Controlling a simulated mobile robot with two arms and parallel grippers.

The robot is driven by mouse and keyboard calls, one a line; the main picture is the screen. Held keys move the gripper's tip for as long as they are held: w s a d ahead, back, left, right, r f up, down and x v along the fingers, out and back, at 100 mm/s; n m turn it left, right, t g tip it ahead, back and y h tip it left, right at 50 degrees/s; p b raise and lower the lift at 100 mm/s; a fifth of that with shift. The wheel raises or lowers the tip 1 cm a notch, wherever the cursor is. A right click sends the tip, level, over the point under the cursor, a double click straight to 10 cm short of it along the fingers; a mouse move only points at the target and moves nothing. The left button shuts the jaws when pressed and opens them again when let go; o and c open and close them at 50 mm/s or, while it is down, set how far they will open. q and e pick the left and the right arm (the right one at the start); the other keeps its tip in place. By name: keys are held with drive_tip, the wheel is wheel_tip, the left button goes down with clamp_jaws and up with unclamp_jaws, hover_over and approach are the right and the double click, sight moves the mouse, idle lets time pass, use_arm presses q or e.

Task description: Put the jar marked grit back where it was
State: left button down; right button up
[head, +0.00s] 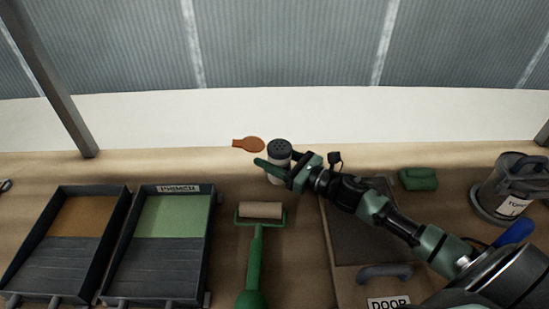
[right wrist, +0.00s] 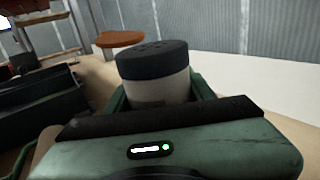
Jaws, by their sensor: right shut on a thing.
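The jar (head: 280,158) is light-bodied with a dark, holed shaker lid, near the back of the bench in the head view. No marking on it is readable, so I cannot tell from the picture whether it says grit. My right gripper (head: 275,169) is shut on the jar, with a finger on either side of it. In the right wrist view the jar (right wrist: 160,82) stands upright between the fingers, its lower part hidden by my gripper. I cannot tell whether its base touches the bench. My left gripper is not in view.
An orange-brown paddle-shaped piece (head: 248,144) lies just left of the jar. A green roller (head: 257,240) lies in front. Two trays (head: 107,270) stand left, one marked primer. A board marked door (head: 345,285), a green block (head: 418,179) and a grey pot (head: 503,190) are right.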

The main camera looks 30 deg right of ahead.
sight(289, 165)
drive_tip(key=shift+d, duration=0.15)
drive_tip(key=o, duration=1.4)
drive_tip(key=shift+s+a, duration=0.15)
drive_tip(key=shift+a, duration=0.1)
drive_tip(key=shift+c, duration=0.2)
drive_tip(key=shift+d, duration=0.1)
drive_tip(key=v, duration=1.1)
drive_tip(key=shift+s+d, duration=0.2)
drive_tip(key=shift+s, duration=0.2)
drive_tip(key=shift+r, duration=0.1)
